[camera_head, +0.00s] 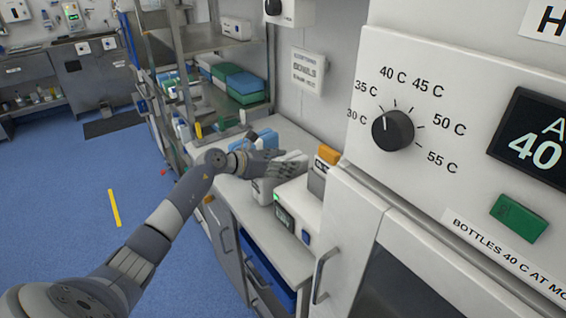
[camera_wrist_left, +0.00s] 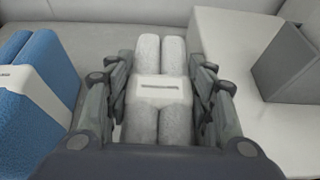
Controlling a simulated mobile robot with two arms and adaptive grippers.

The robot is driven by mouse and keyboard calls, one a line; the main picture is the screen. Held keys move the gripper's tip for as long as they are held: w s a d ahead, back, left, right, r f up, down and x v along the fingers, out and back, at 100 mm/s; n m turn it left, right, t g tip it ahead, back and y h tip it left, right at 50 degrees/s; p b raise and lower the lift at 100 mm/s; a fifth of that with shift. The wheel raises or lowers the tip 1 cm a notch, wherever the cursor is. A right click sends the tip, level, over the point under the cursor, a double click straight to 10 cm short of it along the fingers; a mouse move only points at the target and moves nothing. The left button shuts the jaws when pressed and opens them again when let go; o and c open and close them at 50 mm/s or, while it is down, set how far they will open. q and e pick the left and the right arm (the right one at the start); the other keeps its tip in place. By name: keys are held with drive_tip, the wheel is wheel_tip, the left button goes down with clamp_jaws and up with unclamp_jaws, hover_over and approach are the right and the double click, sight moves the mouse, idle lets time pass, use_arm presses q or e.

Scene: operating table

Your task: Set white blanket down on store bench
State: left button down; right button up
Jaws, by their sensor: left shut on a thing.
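The white blanket (camera_wrist_left: 160,88) is a folded pale double roll with a white label band, seen in the left wrist view. My left gripper (camera_wrist_left: 160,105) is shut on it, with a finger on each side of the label band. In the head view my left gripper (camera_head: 274,172) is over the store bench (camera_head: 236,196), beside the white box-shaped device. My right gripper is not in view.
A blue folded blanket (camera_wrist_left: 42,88) with a white band stands left of the gripper in the left wrist view. The white device (camera_head: 299,210) stands close on the right. Shelves (camera_head: 232,90) with blue and green packs are behind. Warming-cabinet doors (camera_head: 345,235) border the bench.

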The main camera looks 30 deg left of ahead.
use_arm(q)
drive_tip(key=c, duration=0.7)
unclamp_jaws()
drive_tip(key=shift+s+a+r, duration=0.1)
drive_tip(key=shift+b+v, duration=1.35)
drive_tip(key=shift+v, duration=4.55)
